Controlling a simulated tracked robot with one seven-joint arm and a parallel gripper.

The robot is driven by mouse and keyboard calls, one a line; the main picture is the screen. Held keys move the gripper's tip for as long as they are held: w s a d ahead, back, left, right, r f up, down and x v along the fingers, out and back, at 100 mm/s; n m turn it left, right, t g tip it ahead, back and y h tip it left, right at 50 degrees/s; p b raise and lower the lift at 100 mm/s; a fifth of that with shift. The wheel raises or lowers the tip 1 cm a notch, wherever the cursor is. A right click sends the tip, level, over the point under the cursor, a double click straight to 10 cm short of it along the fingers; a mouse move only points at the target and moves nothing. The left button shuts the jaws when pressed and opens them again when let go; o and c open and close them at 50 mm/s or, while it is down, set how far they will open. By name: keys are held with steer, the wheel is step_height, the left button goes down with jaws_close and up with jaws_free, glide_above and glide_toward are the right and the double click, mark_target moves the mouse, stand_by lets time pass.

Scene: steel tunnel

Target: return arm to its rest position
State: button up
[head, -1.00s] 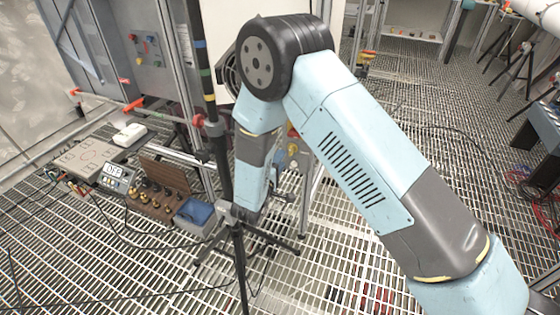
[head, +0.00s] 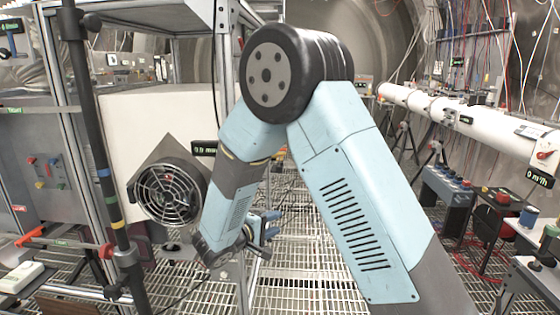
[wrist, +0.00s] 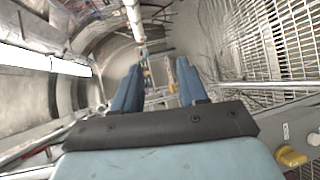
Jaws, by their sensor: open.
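My arm, light blue and dark grey, is folded in the head view. Its large black elbow (head: 290,75) is high, and the forearm (head: 235,195) hangs down to a dark wrist joint. In the wrist view my gripper (wrist: 158,78) has its two blue fingers well apart, with nothing between them. In the head view only a small blue part shows beside the wrist, so the finger gap is not clear there.
A framed cabinet with a round fan (head: 168,193) and a dark pole (head: 95,150) stand at left. At right are a long white pipe (head: 455,115) on stands and a blue box (head: 447,190). The grating floor (head: 310,240) between is mostly clear.

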steer(key=s+d+r+m+g+y, duration=0.1)
steer(key=s+d+r+m+g, duration=0.2)
steer(key=s+d+r+g, duration=0.5)
steer(key=s+d+r+m+g, duration=0.1)
steer(key=s+d+r+m, duration=0.2)
steer(key=d, duration=1)
steer(key=s+d+r+m+t+y, duration=0.1)
steer(key=s+r+y, duration=0.3)
steer(key=s, duration=0.4)
steer(key=s+d+r+m+t+y, duration=0.1)
steer(key=s+d+r+m+y, duration=0.2)
steer(key=s+r+y, duration=0.2)
steer(key=s, duration=0.3)
steer(key=shift+s+d+t, duration=0.25)
steer(key=shift+d+t, duration=0.05)
steer(key=shift+d, duration=0.05)
steer(key=shift+c, duration=0.4)
